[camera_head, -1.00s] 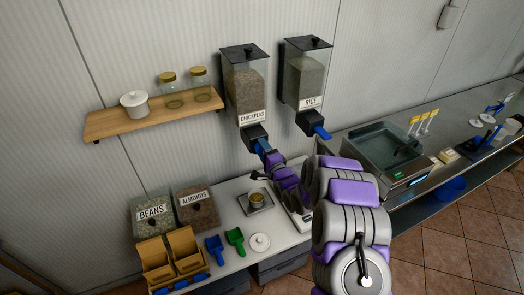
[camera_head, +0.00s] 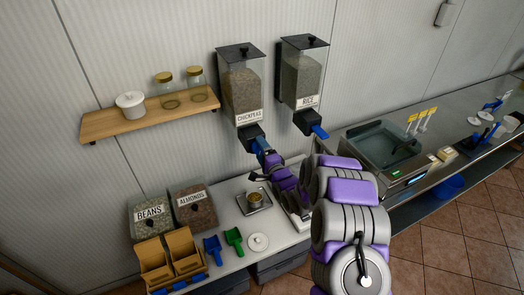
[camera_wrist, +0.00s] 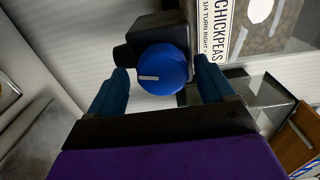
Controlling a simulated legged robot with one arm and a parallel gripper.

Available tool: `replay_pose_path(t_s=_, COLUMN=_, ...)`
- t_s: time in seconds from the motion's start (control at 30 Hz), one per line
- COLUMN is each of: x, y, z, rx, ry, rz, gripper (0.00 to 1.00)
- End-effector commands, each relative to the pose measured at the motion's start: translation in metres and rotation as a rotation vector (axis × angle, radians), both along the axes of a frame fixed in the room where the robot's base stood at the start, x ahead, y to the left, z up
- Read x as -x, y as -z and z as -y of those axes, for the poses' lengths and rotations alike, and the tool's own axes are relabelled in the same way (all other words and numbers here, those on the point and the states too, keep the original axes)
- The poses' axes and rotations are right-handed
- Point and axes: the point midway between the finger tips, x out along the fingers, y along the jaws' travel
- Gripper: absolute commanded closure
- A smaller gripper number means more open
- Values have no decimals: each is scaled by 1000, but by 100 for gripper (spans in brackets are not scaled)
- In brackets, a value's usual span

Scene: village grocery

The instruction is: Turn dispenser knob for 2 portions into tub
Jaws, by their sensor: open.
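The chickpeas dispenser (camera_head: 242,85) hangs on the wall with a clear hopper and a black outlet. Its blue round knob (camera_wrist: 162,70) shows in the wrist view, with a white mark lying roughly level on its face. My gripper (camera_wrist: 166,88) is open, with one blue finger on each side of the knob; I cannot tell whether either finger touches it. In the head view my gripper (camera_head: 268,156) is at the outlet and hides most of the knob. The small tub (camera_head: 254,197) stands on a square metal tray (camera_head: 267,206) on the counter below; its contents are unclear.
A rice dispenser (camera_head: 302,75) with a blue knob (camera_head: 320,132) hangs to the right. Bins of beans (camera_head: 152,228) and almonds (camera_head: 195,210), blue and green scoops (camera_head: 233,238) and a white lid (camera_head: 258,242) are on the counter. A wooden shelf (camera_head: 150,120) is at left.

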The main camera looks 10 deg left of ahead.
Motion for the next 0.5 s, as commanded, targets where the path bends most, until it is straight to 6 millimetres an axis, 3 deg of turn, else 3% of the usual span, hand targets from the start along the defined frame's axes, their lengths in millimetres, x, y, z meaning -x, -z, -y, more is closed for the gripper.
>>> replay_pose_path(t_s=0.5, x=63, y=1, z=48, rx=-1, ry=4, rz=-3, gripper=18)
